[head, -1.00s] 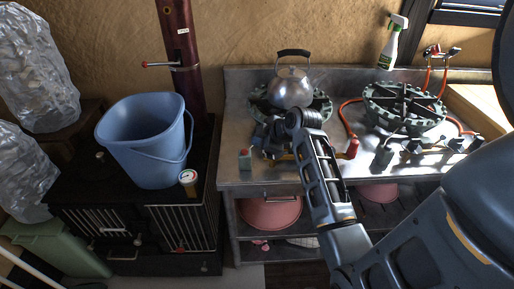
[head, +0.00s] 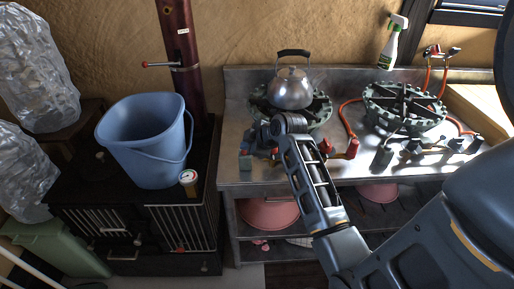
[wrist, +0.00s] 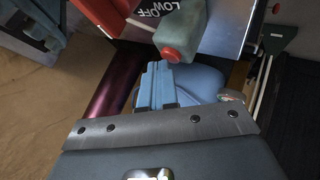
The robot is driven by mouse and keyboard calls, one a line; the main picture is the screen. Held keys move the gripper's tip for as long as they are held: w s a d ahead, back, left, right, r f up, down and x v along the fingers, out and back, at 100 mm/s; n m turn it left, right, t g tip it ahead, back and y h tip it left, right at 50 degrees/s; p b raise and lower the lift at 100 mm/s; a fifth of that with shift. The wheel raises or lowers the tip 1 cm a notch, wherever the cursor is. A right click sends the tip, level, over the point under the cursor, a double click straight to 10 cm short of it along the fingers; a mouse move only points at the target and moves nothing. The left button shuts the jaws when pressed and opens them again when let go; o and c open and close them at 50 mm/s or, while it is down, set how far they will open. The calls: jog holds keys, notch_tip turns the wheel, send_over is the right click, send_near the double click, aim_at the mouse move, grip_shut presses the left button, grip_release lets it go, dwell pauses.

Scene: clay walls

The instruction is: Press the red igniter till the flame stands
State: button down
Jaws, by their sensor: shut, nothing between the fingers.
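The igniter is a small grey-green block (head: 245,163) at the front left corner of the steel table. Its red button (wrist: 172,55) shows in the wrist view; in the head view my gripper hides it. My gripper (head: 251,146) is over the block, and its fingers (wrist: 154,68) are shut and empty. The fingertips are close beside the button in the wrist view; I cannot tell whether they touch. The kettle (head: 290,90) stands on the left burner (head: 318,112). I see no flame there, though my arm hides part of the burner.
A blue bucket (head: 140,150) and a small gauge (head: 188,177) are on the black stove to the left. Red knobs (head: 326,146) and an orange hose (head: 345,118) are right of my wrist. A second burner (head: 400,108) stands further right.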

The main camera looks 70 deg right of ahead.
jog(key=shift+w+a+f, duration=0.1)
jog(key=shift+w+a, duration=0.05)
jog(key=shift+a, duration=0.05)
dwell(0.3)
jog(key=shift+r+p, duration=0.5)
notch_tip(320, 180, up, 6)
jog(key=p, duration=0.5)
dwell(0.4)
dwell(0.4)
